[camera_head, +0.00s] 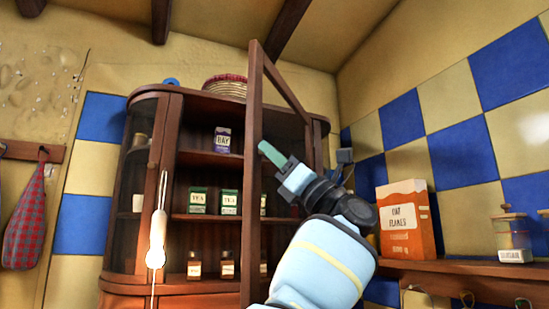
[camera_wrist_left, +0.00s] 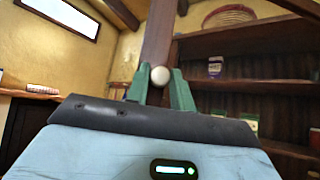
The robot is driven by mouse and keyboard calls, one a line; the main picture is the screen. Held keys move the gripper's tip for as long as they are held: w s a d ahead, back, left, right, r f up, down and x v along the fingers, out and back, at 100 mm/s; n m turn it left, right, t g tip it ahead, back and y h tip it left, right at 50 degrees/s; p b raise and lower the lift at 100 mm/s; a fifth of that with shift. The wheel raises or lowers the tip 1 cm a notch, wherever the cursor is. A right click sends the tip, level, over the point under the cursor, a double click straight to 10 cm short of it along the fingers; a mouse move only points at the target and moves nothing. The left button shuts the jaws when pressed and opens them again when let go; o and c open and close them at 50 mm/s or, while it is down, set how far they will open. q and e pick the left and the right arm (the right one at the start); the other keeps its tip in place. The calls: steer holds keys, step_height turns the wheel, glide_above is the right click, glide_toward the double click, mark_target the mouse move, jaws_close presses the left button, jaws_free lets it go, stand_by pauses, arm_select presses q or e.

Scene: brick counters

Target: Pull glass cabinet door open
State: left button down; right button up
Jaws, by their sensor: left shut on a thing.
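The wooden cabinet (camera_head: 183,160) stands against the back wall in the head view. Its glass door (camera_head: 254,190) is swung out from the cabinet front, showing its dark wooden frame at a steep angle. My left gripper (camera_head: 268,152) is at the free edge of the door frame. In the left wrist view, its green fingers (camera_wrist_left: 160,92) are shut on a round white knob (camera_wrist_left: 159,76) on the door frame (camera_wrist_left: 157,45). The door's hinge side is partly hidden behind my left arm. My right gripper is not in view.
Shelves hold a purple-labelled tin (camera_head: 222,140), green tea tins (camera_head: 229,202) and small brown jars (camera_head: 227,264). A basket (camera_head: 226,87) sits on top. An orange oat box (camera_head: 406,220) and a jar (camera_head: 512,238) stand on the right shelf. A checked cloth (camera_head: 25,225) hangs left.

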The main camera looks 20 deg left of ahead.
arm_select(q)
steer(key=shift+d, duration=0.2)
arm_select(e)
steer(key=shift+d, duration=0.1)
arm_select(q)
steer(key=c, duration=1.2)
jaws_free()
steer(key=shift+c, duration=0.2)
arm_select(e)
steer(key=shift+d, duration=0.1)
arm_select(q)
steer(key=shift+f, duration=0.1)
